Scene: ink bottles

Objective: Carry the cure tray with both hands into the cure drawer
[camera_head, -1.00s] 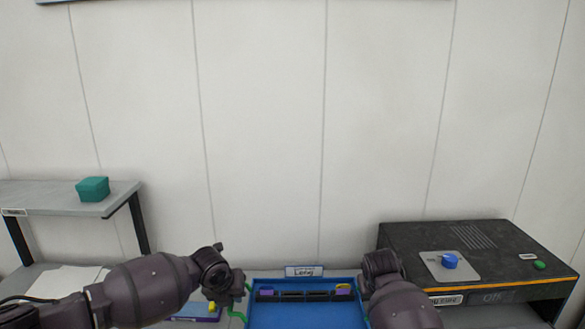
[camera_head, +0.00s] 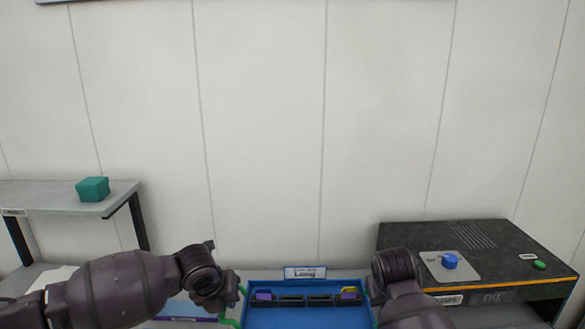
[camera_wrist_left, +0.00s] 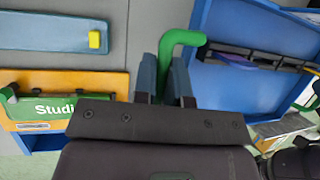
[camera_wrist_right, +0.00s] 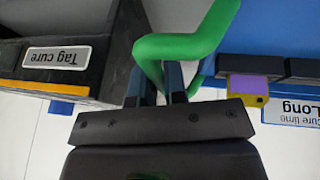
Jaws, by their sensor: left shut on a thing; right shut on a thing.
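The blue cure tray (camera_head: 300,317) is at the bottom centre of the head view, cut off by the frame edge. A "Cure time Long" label (camera_head: 305,273) is at its far side. Dark slotted holders (camera_head: 305,299) with purple and yellow pieces lie in it. My left gripper (camera_wrist_left: 165,75) is shut on the tray's left green handle (camera_wrist_left: 184,38). My right gripper (camera_wrist_right: 157,78) is shut on the right green handle (camera_wrist_right: 190,43); in the head view my right arm hides it. The black machine (camera_head: 470,250) stands right of the tray. I cannot make out an open drawer.
The machine has a blue knob (camera_head: 449,261), a green button (camera_head: 539,265) and a "Tag cure" label (camera_wrist_right: 57,57) close to my right gripper. A grey shelf (camera_head: 60,198) with a teal box (camera_head: 92,189) is at left. An orange-walled "Studi…" holder (camera_wrist_left: 105,82) lies beside my left gripper.

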